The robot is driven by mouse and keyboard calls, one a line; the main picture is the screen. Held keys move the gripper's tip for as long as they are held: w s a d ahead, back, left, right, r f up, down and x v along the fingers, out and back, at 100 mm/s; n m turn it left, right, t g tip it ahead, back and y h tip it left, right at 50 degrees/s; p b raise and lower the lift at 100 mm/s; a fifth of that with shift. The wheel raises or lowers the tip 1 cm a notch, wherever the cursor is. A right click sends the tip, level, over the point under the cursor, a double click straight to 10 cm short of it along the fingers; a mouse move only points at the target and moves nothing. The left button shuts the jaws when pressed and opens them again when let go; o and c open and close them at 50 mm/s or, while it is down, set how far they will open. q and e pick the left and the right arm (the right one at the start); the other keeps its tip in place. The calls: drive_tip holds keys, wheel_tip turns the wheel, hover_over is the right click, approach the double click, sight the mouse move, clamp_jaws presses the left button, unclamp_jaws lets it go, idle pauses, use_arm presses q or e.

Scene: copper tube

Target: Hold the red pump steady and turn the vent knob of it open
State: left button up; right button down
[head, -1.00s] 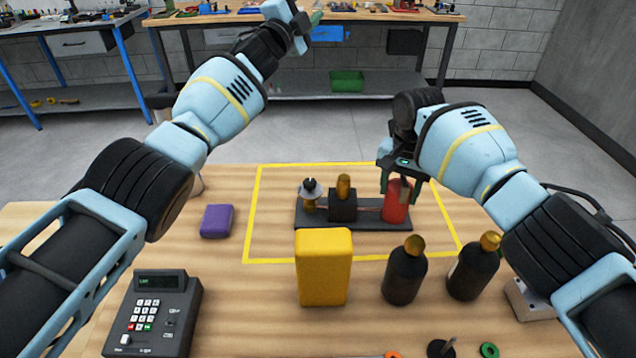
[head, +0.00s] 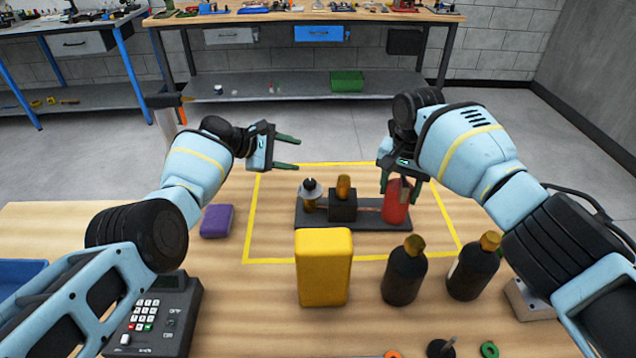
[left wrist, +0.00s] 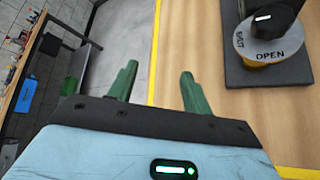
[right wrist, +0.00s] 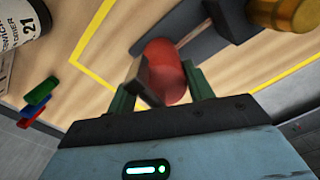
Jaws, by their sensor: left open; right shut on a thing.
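The red pump (head: 397,203) stands upright at the right end of a dark base plate (head: 372,224). My right gripper (head: 399,182) is shut on it from above; the right wrist view also shows the red body (right wrist: 167,65) between the fingers. The black vent knob (head: 309,185) is at the plate's left end.
A black block with a brass top (head: 343,200) stands mid-plate. A yellow block (head: 323,268) and dark bottles (head: 405,272) stand in front. A purple block (head: 217,221) and a keypad device (head: 165,305) lie left. Yellow tape (head: 252,225) frames the plate.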

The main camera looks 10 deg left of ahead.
use_arm(q)
drive_tip(key=s+d+r+n+g+h, duration=0.2)
drive_tip(key=s+r+n+g+h, duration=0.15)
drive_tip(key=s+h, duration=0.4)
approach(318, 190)
drive_tip(key=shift+w+d+r+n+g, duration=0.2)
drive_tip(key=shift+d+r+n, duration=0.05)
drive_tip(key=shift+d+r, duration=0.35)
drive_tip(key=shift+w+d+r+n+g, duration=0.2)
drive_tip(key=shift+d+r, duration=0.25)
drive_tip(key=shift+d, duration=0.15)
drive_tip(key=shift+w+d, duration=0.2)
drive_tip(key=shift+d, duration=1.65)
drive_tip(key=shift+w+d, duration=0.25)
drive_tip(key=shift+d, duration=1.65)
drive_tip(key=c, duration=1)
